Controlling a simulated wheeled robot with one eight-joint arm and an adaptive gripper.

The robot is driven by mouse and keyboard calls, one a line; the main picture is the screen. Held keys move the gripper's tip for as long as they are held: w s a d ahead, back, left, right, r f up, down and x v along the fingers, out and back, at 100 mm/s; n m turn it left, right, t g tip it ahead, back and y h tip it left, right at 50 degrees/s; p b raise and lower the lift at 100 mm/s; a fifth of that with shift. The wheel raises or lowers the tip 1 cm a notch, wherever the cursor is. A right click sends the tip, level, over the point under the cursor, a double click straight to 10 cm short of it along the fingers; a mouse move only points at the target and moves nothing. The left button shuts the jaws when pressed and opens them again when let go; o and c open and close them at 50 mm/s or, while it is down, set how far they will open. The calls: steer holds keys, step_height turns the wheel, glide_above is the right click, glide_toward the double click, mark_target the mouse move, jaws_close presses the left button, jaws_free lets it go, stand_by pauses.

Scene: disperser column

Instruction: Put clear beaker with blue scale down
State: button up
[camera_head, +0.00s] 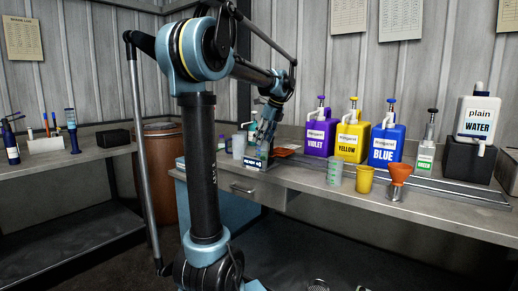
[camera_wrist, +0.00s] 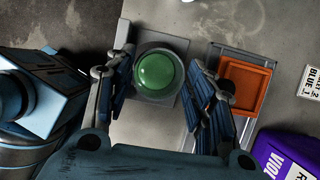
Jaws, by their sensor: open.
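In the head view the gripper largely hides this spot, above a small device with a lit display (camera_head: 253,163).
An orange square tray (camera_wrist: 246,87) lies right of the gripper. Violet (camera_head: 321,133), yellow (camera_head: 352,136) and blue (camera_head: 386,138) dispensers stand further right. A pale beaker (camera_head: 239,147) stands left.

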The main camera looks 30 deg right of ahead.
steer(key=v, duration=0.5)
steer(key=shift+s+r, duration=0.1)
steer(key=shift+r, duration=0.05)
steer(key=s+a+f+n+g, duration=0.1)
steer(key=a+f+n, duration=0.35)
steer(key=a, duration=0.45)
steer(key=s+a+f+n, duration=0.25)
steer(key=a+n, duration=0.25)
steer(key=a, duration=0.4)
steer(key=s+a+f+n+g, duration=0.1)
steer(key=a+f+n, duration=0.35)
steer(key=a, duration=0.45)
steer(key=s+a+f+n+h, duration=0.1)
steer(key=s+a+f+n, duration=0.5)
steer(key=s+f+n, duration=0.2)
steer(key=s+a+f+n, duration=0.7)
steer(key=f+n, duration=0.2)
steer(key=f, duration=0.3)
steer(key=shift+s+a+f+n+h, duration=0.3)
steer(key=shift+s+f+h, duration=0.05)
steer(key=shift+s+h, duration=0.05)
